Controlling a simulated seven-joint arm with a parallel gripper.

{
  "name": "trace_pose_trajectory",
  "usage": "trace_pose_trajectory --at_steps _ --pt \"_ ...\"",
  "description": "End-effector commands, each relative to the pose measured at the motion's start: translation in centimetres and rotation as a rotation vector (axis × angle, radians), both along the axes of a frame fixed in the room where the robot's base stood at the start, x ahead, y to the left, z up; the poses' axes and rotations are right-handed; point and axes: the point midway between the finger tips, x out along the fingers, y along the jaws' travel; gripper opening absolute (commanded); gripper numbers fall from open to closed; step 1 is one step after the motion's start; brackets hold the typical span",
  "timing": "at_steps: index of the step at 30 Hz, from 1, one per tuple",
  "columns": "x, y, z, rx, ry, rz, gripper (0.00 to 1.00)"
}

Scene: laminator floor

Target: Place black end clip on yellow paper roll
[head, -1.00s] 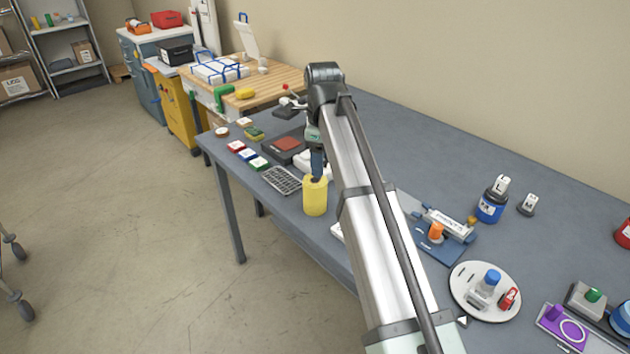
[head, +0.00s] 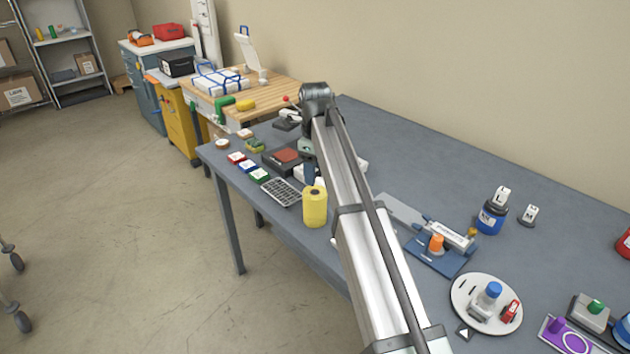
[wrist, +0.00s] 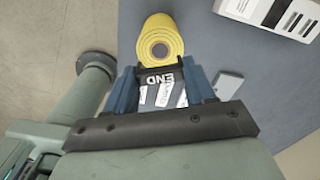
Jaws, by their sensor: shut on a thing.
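The yellow paper roll (head: 314,207) stands upright near the front edge of the grey table. In the wrist view its round top and core hole (wrist: 160,48) show just ahead of my fingertips. My gripper (wrist: 163,80) is shut on the black end clip (wrist: 155,72), which carries a white label reading END. The clip is between the blue fingers, beside the roll's near side; I cannot tell whether it touches the roll. In the head view my gripper (head: 309,180) is just behind the roll, and the clip is hidden there.
A calculator-like keypad (head: 282,192) lies left of the roll, with red, blue and green blocks (head: 248,166) beyond it. A blue fixture with an orange knob (head: 437,244) and a round white plate (head: 486,305) lie to the right.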

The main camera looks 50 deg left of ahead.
Motion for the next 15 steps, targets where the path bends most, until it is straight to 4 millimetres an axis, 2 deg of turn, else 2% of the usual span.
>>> trace_pose_trajectory --at_steps 9,15 --pt "0.0 -0.1 -3.3 -0.001 0.001 0.000 0.26" --pt "0.0 0.0 -3.6 0.001 -0.001 0.000 0.26"
